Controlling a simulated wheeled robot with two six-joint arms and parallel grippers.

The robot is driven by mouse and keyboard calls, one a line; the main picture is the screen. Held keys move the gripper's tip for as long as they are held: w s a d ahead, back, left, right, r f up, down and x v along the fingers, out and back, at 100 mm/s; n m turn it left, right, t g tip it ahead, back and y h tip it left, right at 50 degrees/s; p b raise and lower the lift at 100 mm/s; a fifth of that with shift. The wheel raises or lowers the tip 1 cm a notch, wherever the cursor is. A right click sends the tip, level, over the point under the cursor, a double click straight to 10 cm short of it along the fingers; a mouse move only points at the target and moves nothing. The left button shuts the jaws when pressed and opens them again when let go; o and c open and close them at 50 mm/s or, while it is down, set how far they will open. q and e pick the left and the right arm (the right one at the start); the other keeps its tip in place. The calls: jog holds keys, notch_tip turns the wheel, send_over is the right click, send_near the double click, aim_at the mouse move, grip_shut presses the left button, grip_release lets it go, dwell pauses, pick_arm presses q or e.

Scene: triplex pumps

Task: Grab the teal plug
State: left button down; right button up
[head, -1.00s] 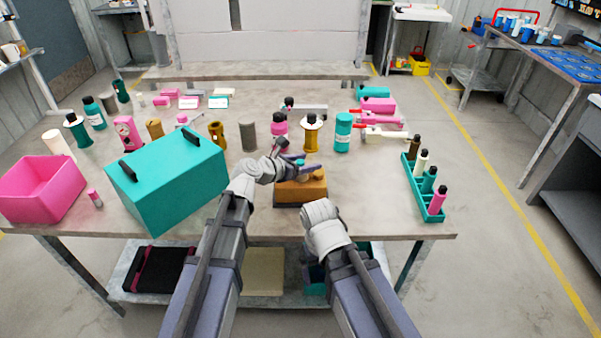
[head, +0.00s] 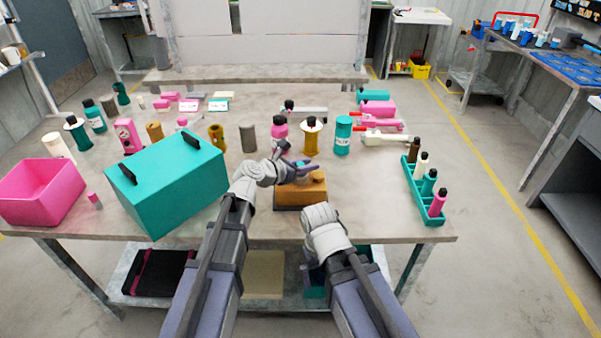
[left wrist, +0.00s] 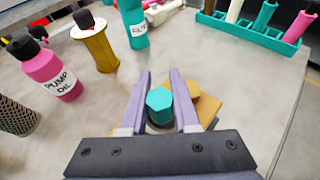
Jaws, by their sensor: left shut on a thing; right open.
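The teal plug (left wrist: 159,103) has a hexagonal head and sits between the two purple fingers of my left gripper (left wrist: 160,92) in the left wrist view. My left gripper is shut on it, over the orange-brown pump block (head: 310,189). The block also shows in the left wrist view (left wrist: 208,108) behind and right of the plug. In the head view the plug is a small teal spot by the fingers, mostly hidden. Whether the plug still touches the block cannot be told.
A teal box (head: 170,185) and an open pink bin (head: 42,192) stand at the left. A teal rack (head: 425,208) with several bottles stands at the right. Several bottles and pumps, including a pink oil bottle (head: 280,132), stand behind the block.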

dwell(0.3)
pick_arm(q)
notch_tip(320, 180, up, 10)
jog(key=p, duration=1)
